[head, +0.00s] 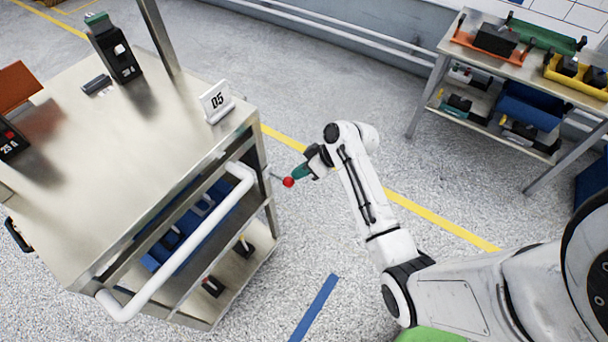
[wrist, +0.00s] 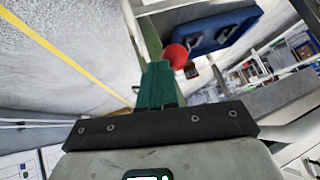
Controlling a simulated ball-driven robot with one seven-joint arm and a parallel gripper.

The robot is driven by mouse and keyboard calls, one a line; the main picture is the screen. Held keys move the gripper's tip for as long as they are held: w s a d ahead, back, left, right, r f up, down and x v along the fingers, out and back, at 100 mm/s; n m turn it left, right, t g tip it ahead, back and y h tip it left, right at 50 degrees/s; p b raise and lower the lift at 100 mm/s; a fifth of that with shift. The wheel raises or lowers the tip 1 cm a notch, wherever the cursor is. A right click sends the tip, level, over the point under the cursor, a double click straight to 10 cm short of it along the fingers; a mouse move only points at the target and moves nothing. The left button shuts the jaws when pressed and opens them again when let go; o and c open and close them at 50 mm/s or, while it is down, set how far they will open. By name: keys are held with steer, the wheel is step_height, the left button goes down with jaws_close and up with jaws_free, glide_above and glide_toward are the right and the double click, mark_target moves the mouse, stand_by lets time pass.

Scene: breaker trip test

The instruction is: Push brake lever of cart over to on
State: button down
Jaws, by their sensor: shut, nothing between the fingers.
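The cart (head: 130,110) stands at the left in the head view, with a white push handle (head: 185,245) on its near side. Its brake lever is a thin rod with a red ball knob (head: 289,182) that sticks out from the cart's right side. My gripper (head: 299,174) is shut and empty, its green fingertips right by the red knob. In the wrist view the red knob (wrist: 175,55) shows just beyond and right of the green fingertips (wrist: 157,75). I cannot tell whether they touch. Most of the lever's rod is hidden in the wrist view.
A shelf rack (head: 520,70) with bins stands at upper right. Floor between is clear.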

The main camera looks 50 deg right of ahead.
step_height(320, 180, down, 6)
steer(key=n+t+y+b, duration=0.1)
steer(key=t+b, duration=0.4)
steer(key=b, duration=0.7)
steer(key=shift+s+f+t+b, duration=0.25)
steer(key=shift+s+t+b, duration=0.1)
steer(key=shift+t+b, duration=0.05)
steer(key=shift+f+b, duration=0.15)
steer(key=shift+b, duration=0.15)
